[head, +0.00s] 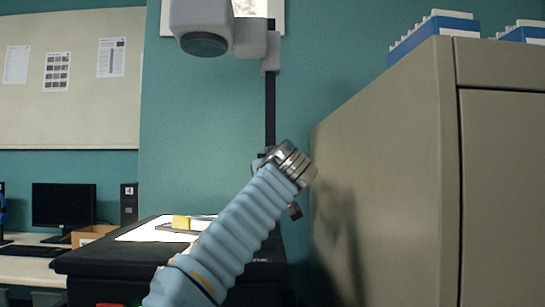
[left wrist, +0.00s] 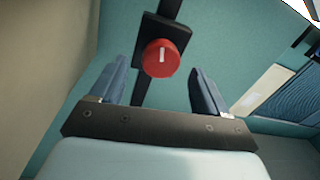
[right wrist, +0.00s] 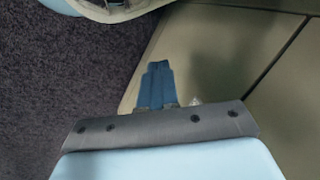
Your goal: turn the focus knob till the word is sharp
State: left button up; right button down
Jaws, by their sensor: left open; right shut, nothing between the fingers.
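The focus knob (left wrist: 161,58) is red with a white mark that stands nearly upright in the left wrist view. It sits on a black block on the projector's dark post (head: 270,105). My left gripper (left wrist: 158,76) is open, its two blue fingers apart on either side of the knob's picture; I cannot tell whether they reach around it. The knob is not clear in the head view, where my arm covers that part. The projector head (head: 203,30) is above the lit stage (head: 140,232). My right gripper (right wrist: 157,68) is shut and empty. No word is readable.
A beige cabinet (head: 385,170) stands close on the right, with blue-and-white racks (head: 433,35) on top. A monitor (head: 64,205) stands on a desk at the left. Dark carpet (right wrist: 70,75) shows by my right gripper.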

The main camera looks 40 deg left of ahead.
pick_arm(q)
jog(key=p+x, duration=0.1)
jog(key=x, duration=0.1)
jog(key=shift+w+a, duration=0.3)
pick_arm(e)
jog(key=shift+r, duration=0.85)
pick_arm(q)
jog(key=c, duration=1)
jog(key=n+b, duration=0.2)
jog(key=n, duration=0.3)
jog(key=shift+s+n, duration=0.1)
jog(key=shift+n, duration=0.2)
jog(key=shift+c, duration=0.2)
pick_arm(e)
notch_tip(320, 180, down, 2)
jog(key=shift+f, duration=0.2)
